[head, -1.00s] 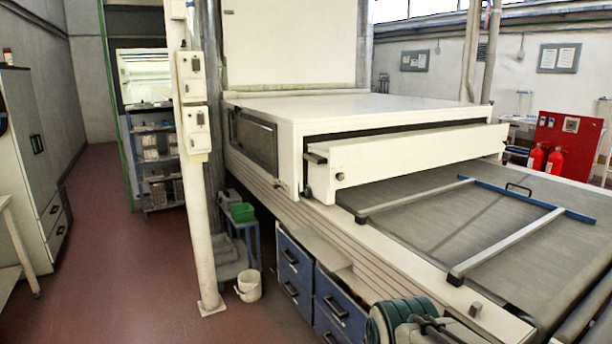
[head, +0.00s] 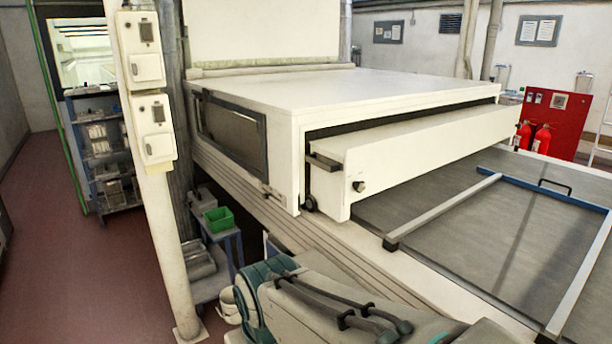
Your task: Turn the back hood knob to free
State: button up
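The white curing tunnel hood (head: 390,90) stands over the belt, with a lower white front section (head: 430,150) projecting from its opening. A small dark round knob (head: 359,186) sits on the near end of that front section. A dark handle-like bar (head: 323,161) and a black roller-like part (head: 310,204) are close to it. Another small fitting (head: 271,191) is on the hood's long side below the dark window. I cannot tell which fitting is the back hood knob, or how it is turned. My arm shows at the bottom; my gripper is not in view.
A grey belt (head: 470,215) with a blue-and-grey frame (head: 555,188) lies right. A white post (head: 160,210) with switch boxes (head: 148,127) stands left. A blue trolley (head: 232,241) with a green bin (head: 218,219) is beside the tunnel. Red floor (head: 75,270) is clear at left.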

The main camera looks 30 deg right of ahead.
aim_at(358, 186)
jog(key=z, duration=0.4)
jog(key=i, duration=1)
jog(key=z, duration=0.45)
